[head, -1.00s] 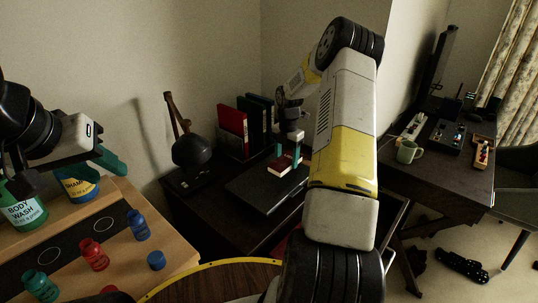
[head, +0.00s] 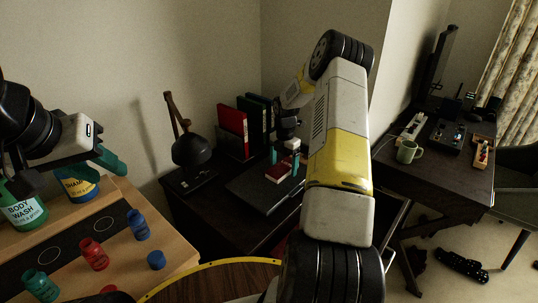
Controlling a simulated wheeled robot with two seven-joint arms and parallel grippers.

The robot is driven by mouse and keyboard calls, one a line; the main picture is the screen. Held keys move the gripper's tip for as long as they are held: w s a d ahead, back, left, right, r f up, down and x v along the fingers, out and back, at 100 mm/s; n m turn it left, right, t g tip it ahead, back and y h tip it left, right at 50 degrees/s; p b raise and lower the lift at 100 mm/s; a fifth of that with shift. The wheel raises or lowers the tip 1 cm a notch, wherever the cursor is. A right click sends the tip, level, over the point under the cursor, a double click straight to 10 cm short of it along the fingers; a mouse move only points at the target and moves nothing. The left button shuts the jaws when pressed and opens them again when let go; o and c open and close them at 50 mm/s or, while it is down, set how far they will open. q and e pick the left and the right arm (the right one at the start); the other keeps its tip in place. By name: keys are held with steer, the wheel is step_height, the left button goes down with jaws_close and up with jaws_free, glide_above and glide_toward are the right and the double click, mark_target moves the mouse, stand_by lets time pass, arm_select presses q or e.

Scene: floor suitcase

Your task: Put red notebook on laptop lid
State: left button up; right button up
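The red notebook (head: 278,173) lies flat on the dark closed laptop's lid (head: 257,190), on the dark desk in the middle of the head view. My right gripper (head: 284,160) is just above the notebook, pointing down. Its two teal fingers are apart, with a gap between them, and it looks open. Whether a fingertip still touches the notebook is hard to tell. My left gripper (head: 85,165) is at the far left above the wooden table, in front of the bottles, with its fingers apart and nothing between them.
A black lamp (head: 190,150) and upright binders (head: 232,130) stand behind the laptop. A green mug (head: 407,152) is on the right desk. My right arm hides part of the desk.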

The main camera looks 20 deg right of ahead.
step_height(320, 180, up, 12)
step_height(320, 180, up, 11)
steer(key=m+t, duration=0.1)
steer(key=m, duration=0.4)
glide_above(283, 166)
steer(key=s+a, duration=0.5)
steer(key=a, duration=0.1)
steer(key=s+a+r+m+t, duration=0.2)
steer(key=s+a+r+m, duration=0.3)
steer(key=s, duration=0.4)
steer(key=s+a+r+m+t, duration=0.1)
steer(key=s+a+r+m, duration=0.4)
steer(key=s, duration=0.4)
steer(key=s+a+m+t+y, duration=0.2)
steer(key=s+m, duration=0.6)
steer(key=s, duration=0.1)
steer(key=shift+s+a+r, duration=0.15)
steer(key=shift+s, duration=0.2)
